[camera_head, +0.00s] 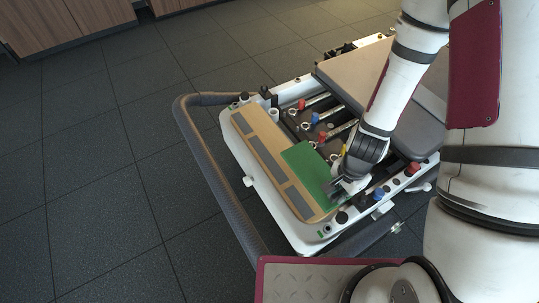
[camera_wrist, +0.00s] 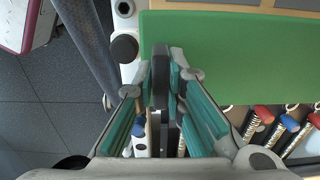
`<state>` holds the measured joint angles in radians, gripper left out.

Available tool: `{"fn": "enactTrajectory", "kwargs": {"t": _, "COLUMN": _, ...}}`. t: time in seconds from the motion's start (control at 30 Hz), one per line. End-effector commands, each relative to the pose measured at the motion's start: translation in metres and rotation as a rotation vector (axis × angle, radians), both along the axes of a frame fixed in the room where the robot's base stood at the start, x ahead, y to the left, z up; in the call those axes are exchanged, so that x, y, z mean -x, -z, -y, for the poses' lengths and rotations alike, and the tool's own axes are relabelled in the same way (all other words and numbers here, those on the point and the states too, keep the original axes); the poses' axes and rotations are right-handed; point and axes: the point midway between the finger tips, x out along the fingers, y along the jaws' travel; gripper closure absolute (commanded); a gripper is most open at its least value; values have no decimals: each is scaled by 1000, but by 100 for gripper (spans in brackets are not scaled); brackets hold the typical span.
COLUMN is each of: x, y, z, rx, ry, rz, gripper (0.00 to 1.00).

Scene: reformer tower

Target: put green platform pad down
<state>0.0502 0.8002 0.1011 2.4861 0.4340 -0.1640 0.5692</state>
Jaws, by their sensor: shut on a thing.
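The green platform pad (camera_head: 311,172) is a flat rectangle at the near end of the reformer. It lies partly over the tan board and partly over the spring area; whether it touches them I cannot tell. It fills the upper right of the wrist view (camera_wrist: 235,55). My gripper (camera_head: 343,187) is at the pad's near right edge.
The tan board with grey strips (camera_head: 266,155) lies along the reformer's end. Springs with red and blue ends (camera_head: 318,118) lie beside it. A grey padded carriage (camera_head: 355,75) is further back. A dark curved bar (camera_head: 207,155) surrounds the end. Tiled floor (camera_head: 100,190) is clear at left.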

Motion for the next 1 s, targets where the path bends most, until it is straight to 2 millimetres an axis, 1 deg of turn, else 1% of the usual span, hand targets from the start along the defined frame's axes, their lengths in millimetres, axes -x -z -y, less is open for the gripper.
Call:
{"fn": "enactTrajectory", "kwargs": {"t": 0.07, "x": -5, "y": 1, "z": -5, "rx": 0, "ry": -4, "rz": 1, "gripper": 100}}
{"fn": "enactTrajectory", "kwargs": {"t": 0.17, "x": -16, "y": 3, "z": -17, "rx": 0, "ry": -9, "rz": 4, "gripper": 100}}
{"fn": "enactTrajectory", "kwargs": {"t": 0.6, "x": -80, "y": 12, "z": -86, "rx": 0, "ry": -7, "rz": 4, "gripper": 100}}
{"fn": "enactTrajectory", "kwargs": {"t": 0.7, "x": -92, "y": 14, "z": -100, "rx": -1, "ry": -6, "rz": 3, "gripper": 100}}
{"fn": "enactTrajectory", "kwargs": {"t": 0.8, "x": -100, "y": 15, "z": -107, "rx": 0, "ry": -4, "rz": 2, "gripper": 100}}
{"fn": "enactTrajectory", "kwargs": {"t": 1.0, "x": -108, "y": 15, "z": -115, "rx": -1, "ry": -3, "rz": 1, "gripper": 100}}
